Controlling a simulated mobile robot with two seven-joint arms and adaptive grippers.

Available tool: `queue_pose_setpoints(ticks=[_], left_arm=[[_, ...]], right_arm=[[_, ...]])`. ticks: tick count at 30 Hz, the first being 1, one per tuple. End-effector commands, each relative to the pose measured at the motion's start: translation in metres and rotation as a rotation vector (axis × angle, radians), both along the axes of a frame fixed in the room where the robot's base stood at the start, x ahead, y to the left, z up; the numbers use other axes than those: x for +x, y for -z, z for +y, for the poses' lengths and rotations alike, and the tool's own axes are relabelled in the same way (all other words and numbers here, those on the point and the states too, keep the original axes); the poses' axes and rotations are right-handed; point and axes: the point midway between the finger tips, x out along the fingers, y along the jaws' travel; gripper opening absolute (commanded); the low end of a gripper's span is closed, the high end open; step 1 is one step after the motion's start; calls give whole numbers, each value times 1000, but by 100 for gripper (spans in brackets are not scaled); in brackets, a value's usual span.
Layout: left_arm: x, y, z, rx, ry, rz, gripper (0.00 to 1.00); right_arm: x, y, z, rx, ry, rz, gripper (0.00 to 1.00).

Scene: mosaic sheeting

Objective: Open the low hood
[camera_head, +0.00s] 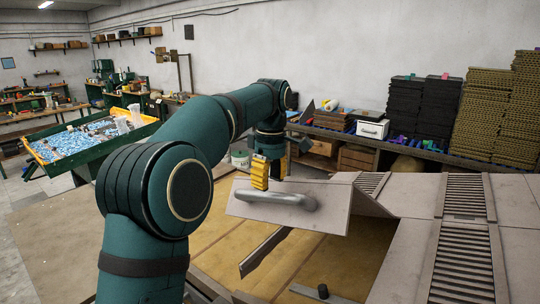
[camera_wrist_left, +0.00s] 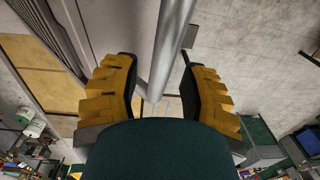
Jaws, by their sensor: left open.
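The low hood (camera_head: 327,226) is a pale beige panel, tilted up at its near edge, with dark open space and a wooden bed showing beneath it. A grey metal bar handle (camera_head: 285,200) runs along its front face. My left gripper (camera_head: 260,174) has yellow padded fingers and is at the left part of the handle. In the left wrist view, the handle bar (camera_wrist_left: 170,45) passes between the two spread fingers of my left gripper (camera_wrist_left: 160,88); the fingers look apart from it. My right gripper is in neither view.
Slatted vents (camera_head: 463,195) and beige panels lie to the right of the hood. A dark flat bar (camera_head: 264,250) slants below it. Behind is a bench with black crates (camera_head: 405,108) and brown stacks (camera_head: 485,115). A tray of blue pieces (camera_head: 65,143) stands at left.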

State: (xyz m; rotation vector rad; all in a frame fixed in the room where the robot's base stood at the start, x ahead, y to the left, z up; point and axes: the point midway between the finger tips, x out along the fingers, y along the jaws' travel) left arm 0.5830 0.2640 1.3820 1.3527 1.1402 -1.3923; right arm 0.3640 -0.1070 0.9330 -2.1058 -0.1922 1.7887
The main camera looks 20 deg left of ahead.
Motion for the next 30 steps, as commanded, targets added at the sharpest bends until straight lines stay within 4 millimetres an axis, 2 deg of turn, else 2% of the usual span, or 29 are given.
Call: queue_pose_setpoints(ticks=[1, 6, 12, 19, 30], left_arm=[[1, -11, -1, 0, 1, -5, 43], [2, -39, -1, 0, 1, -3, 43], [3, -63, -1, 1, 0, -3, 43], [3, -77, -1, 0, 1, -3, 43], [3, -79, -1, 0, 1, -1, 43]], right_arm=[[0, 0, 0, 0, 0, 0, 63], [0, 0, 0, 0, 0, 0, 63], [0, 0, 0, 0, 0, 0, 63], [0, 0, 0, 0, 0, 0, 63], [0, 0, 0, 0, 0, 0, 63]])
